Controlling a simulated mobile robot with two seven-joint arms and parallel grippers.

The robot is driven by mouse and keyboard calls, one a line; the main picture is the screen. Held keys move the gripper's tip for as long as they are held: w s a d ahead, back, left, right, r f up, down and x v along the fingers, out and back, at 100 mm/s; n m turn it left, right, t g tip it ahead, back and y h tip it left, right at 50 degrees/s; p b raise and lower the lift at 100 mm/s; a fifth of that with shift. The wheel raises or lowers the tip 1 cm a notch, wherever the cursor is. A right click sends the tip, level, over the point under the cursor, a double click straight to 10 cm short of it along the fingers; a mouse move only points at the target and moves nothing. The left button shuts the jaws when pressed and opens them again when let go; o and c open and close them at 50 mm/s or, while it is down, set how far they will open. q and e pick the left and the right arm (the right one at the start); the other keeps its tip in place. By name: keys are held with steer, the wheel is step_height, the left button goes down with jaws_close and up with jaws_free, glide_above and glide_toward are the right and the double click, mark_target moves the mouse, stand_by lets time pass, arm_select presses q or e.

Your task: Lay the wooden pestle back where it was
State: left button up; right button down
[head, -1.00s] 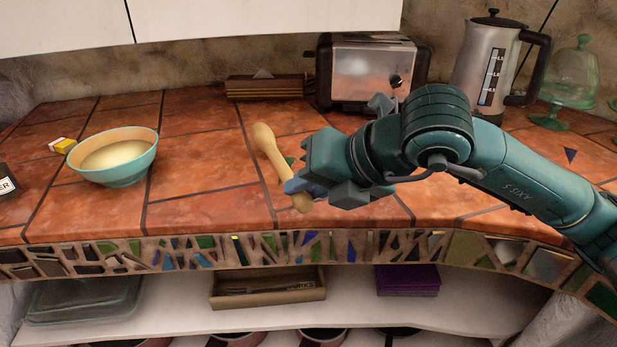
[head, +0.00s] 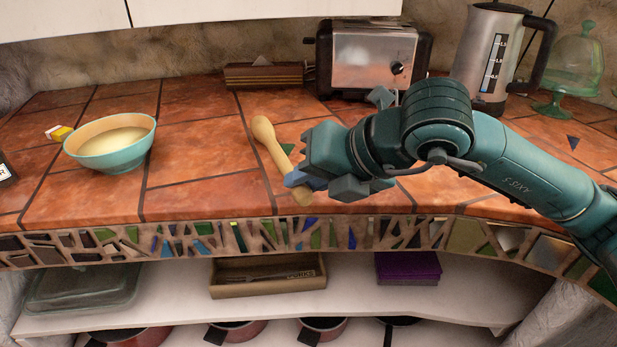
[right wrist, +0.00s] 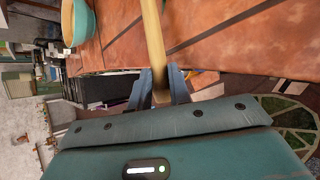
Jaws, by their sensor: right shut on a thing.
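The wooden pestle (head: 270,140) is a pale club with a rounded, thicker far end. My right gripper (head: 296,180) is shut on its thinner near end, close to the counter's front edge. In the right wrist view the pestle (right wrist: 153,45) runs up from between the two blue-grey fingers (right wrist: 160,88). The pestle is over the tiled counter (head: 195,180); whether it touches the tiles I cannot tell. My left gripper is not in view.
A teal bowl (head: 112,155) with pale contents stands at the left, beside a small yellow and white block (head: 60,133). A toaster (head: 365,60), a wooden holder (head: 263,76) and a kettle (head: 490,60) stand at the back. Bare tiles lie between bowl and pestle.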

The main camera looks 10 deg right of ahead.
steer(key=c, duration=1.2)
jaws_free()
steer(key=shift+c, duration=0.2)
steer(key=shift+o, duration=0.2)
